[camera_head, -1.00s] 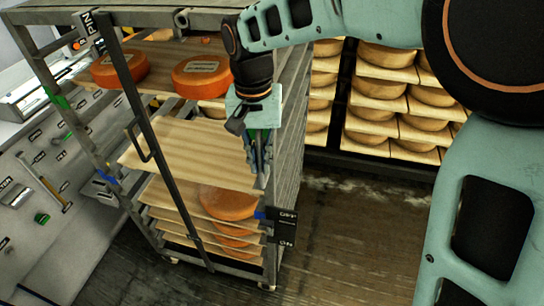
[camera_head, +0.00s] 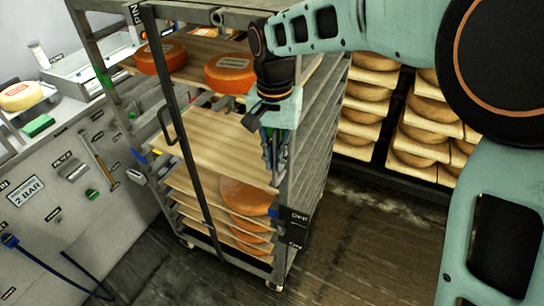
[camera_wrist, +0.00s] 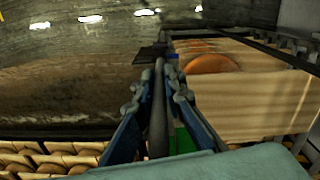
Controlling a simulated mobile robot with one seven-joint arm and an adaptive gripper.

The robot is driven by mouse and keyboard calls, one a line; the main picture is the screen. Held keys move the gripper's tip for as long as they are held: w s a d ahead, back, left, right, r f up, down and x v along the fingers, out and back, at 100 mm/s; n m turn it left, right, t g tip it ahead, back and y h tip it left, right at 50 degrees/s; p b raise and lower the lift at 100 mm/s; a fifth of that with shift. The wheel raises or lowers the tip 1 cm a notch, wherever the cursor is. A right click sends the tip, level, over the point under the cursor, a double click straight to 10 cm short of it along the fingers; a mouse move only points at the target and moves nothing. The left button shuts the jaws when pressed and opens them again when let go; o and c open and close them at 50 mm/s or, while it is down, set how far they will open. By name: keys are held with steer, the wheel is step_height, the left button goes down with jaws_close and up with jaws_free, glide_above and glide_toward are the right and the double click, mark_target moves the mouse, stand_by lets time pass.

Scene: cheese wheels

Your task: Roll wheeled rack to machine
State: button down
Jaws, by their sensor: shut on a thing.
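The wheeled rack (camera_head: 308,205) stands upright on the floor in the middle of the head view, holding boards with orange cheese wheels on several levels. My gripper (camera_head: 275,160) is at the rack's near right upright, beside a bare board (camera_head: 215,140). In the wrist view my gripper (camera_wrist: 158,80) is shut on the dark upright post (camera_wrist: 158,120), with a blue finger on each side of it. The machine (camera_head: 60,185) is perhaps the grey panelled unit at the left; I cannot tell for certain.
Shelves of cheese wheels (camera_head: 418,135) stand at the back right. A dark floor (camera_head: 370,250) lies open to the right of the rack. The grey unit carries hanging tools, such as a hammer (camera_head: 98,160), and a blue hose (camera_head: 45,265). A cheese wheel (camera_head: 20,96) sits on it.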

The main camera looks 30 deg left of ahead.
steer(key=shift+a, duration=0.4)
steer(key=c, duration=2)
jaws_free()
steer(key=shift+a, duration=0.3)
steer(key=shift+d, duration=0.1)
step_height(320, 180, up, 12)
steer(key=shift+r, duration=0.1)
steer(key=shift+d, duration=0.1)
